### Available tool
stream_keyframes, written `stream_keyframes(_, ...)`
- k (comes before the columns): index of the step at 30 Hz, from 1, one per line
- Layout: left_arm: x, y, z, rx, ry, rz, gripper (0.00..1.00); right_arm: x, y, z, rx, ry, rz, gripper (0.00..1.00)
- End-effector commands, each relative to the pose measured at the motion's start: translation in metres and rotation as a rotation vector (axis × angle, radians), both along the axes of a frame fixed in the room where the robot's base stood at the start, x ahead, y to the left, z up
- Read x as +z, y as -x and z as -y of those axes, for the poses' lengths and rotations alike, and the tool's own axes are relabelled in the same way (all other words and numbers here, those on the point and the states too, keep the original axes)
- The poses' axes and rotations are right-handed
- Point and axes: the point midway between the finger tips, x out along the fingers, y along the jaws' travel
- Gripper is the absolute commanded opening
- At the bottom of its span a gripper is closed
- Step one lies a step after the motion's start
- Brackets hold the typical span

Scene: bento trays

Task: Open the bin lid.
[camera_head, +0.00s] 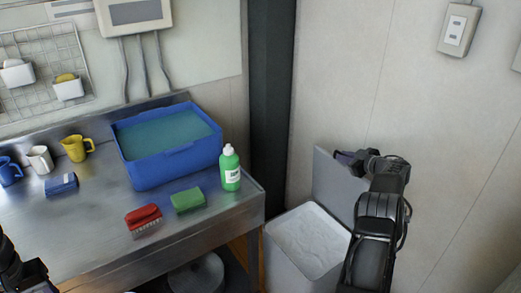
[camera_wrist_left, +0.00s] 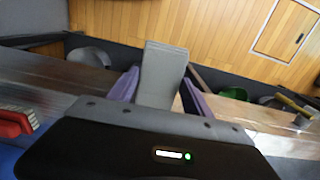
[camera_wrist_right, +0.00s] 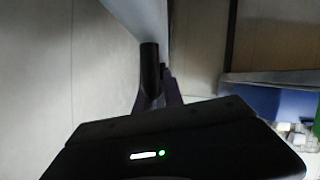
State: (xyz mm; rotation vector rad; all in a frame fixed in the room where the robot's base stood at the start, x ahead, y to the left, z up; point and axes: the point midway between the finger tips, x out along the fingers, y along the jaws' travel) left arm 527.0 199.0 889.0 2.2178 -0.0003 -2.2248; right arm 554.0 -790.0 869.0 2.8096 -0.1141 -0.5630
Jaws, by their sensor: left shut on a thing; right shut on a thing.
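The bin (camera_head: 276,260) stands on the floor right of the steel counter, its top uncovered with a pale liner inside. Its grey lid (camera_head: 330,178) stands raised, roughly upright, at the bin's back edge; the lid also shows in the right wrist view (camera_wrist_right: 140,14). My right gripper (camera_head: 350,158) is at the top of the lid. In the right wrist view its fingers (camera_wrist_right: 158,95) are shut on a dark bar-like handle (camera_wrist_right: 150,65) by the lid. In the left wrist view my left gripper (camera_wrist_left: 158,92) is shut on a flat grey object (camera_wrist_left: 163,72).
The counter (camera_head: 95,225) holds a blue basin (camera_head: 165,172), a green bottle (camera_head: 230,172), a green sponge (camera_head: 188,200), a red brush (camera_head: 143,215) and several mugs. A wall stands close behind the bin. A round grey container (camera_head: 200,275) sits under the counter.

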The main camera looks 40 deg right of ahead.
Motion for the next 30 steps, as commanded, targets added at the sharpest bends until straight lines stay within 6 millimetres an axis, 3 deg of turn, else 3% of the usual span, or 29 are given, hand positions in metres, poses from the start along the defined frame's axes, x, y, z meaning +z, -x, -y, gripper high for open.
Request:
stream_keyframes(8, 0.0, 0.0, 0.0, 0.0, 0.0, 0.0, 0.2, -0.001, -0.001, -0.001, 0.001, -0.001, 0.001, 0.34)
stream_keyframes(20, 0.0, 0.0, 0.0, 0.0, 0.0, 0.0, 0.2, 0.003, 0.004, 0.0, 0.0, 0.001, 0.0, 0.34)
stream_keyframes(26, -0.001, 0.0, 0.0, 0.0, 0.0, 0.0, 0.2, 0.01, 0.023, -0.003, -0.002, 0.0, 0.001, 0.34)
stream_keyframes(30, -0.004, 0.0, 0.0, 0.0, 0.0, 0.0, 0.2, 0.02, 0.048, -0.006, -0.002, 0.0, 0.001, 0.34)
